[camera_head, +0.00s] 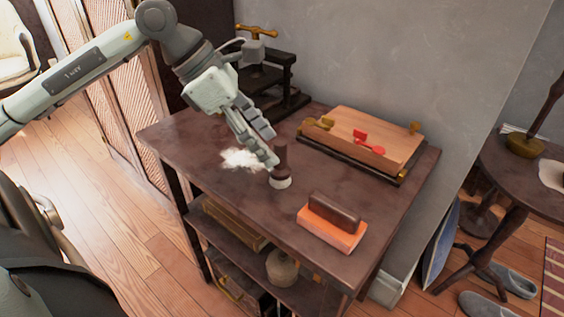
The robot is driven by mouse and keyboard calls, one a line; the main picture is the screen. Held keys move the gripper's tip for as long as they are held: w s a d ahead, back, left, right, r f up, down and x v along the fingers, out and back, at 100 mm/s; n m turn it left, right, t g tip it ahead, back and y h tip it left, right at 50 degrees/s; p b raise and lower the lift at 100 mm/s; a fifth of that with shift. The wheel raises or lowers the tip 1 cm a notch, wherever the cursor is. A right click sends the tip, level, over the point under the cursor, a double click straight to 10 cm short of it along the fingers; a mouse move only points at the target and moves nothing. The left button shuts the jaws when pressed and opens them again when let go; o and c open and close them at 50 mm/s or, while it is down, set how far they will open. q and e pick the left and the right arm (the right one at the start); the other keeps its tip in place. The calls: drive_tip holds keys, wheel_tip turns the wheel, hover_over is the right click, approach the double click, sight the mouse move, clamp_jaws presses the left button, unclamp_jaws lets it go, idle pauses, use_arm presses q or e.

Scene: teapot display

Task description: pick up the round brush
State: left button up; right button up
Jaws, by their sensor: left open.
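The round brush (282,167) has a dark brown handle and a pale bristle end. It stands upright, bristles down, on the dark wooden table (340,268) near its middle. My left gripper (269,150) comes down from the upper left. It is open, with its fingertips right beside the brush handle on its left side. I cannot tell whether a finger touches the handle, and the gap between the fingers is partly hidden. My right gripper is not in view.
A white powdery patch (243,159) lies left of the brush. An orange block with a dark handle (332,222) sits in front right. A wooden board with red pieces (365,138) lies behind right. A black press (270,80) stands at the back, against the wall side.

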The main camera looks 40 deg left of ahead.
sight(280, 174)
use_arm(q)
drive_tip(key=x, duration=0.4)
drive_tip(key=shift+s+d+f, duration=0.1)
drive_tip(key=shift+d+f, duration=0.25)
drive_tip(key=shift+d, duration=0.05)
drive_tip(key=c, duration=1.2)
